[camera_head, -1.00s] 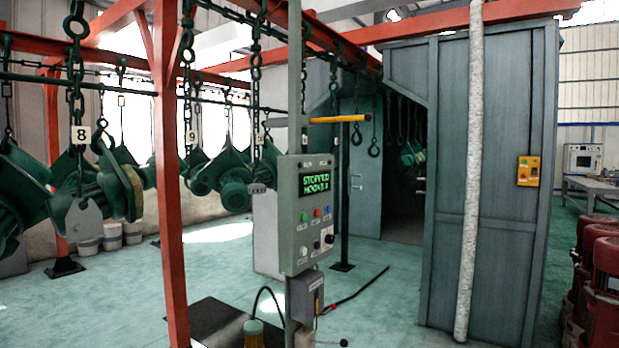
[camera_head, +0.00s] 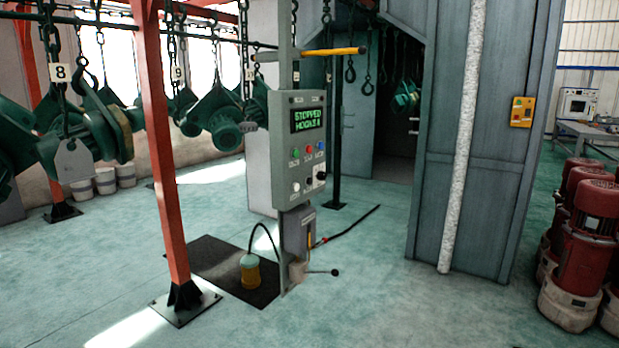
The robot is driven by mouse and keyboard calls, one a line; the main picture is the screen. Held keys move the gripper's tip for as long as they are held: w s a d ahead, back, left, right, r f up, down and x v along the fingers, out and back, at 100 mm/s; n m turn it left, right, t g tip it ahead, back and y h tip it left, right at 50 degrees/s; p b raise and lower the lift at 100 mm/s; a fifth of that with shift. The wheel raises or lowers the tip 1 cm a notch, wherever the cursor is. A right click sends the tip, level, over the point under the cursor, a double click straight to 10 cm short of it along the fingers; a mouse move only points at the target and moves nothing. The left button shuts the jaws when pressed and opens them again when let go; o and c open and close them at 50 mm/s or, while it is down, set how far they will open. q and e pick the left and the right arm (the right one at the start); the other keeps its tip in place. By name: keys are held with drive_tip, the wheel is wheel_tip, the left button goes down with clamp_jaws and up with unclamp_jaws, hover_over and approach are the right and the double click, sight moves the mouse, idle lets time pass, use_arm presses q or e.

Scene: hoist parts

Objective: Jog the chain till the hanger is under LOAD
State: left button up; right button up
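The grey control panel (camera_head: 307,148) stands upright on a post in the middle. Its green display (camera_head: 307,119) reads STOPPED, with a HOOK line below whose number I cannot read surely. The overhead chain carries green hoist parts (camera_head: 222,122) at the left, with tags 8 (camera_head: 60,72) and 9 (camera_head: 178,74). Empty hooks (camera_head: 367,80) hang near the booth opening. I cannot make out a LOAD sign. Neither gripper is in view.
A red post (camera_head: 161,150) stands left of the panel. A grey booth (camera_head: 475,150) stands right, red motors (camera_head: 587,235) at far right. The front floor is clear.

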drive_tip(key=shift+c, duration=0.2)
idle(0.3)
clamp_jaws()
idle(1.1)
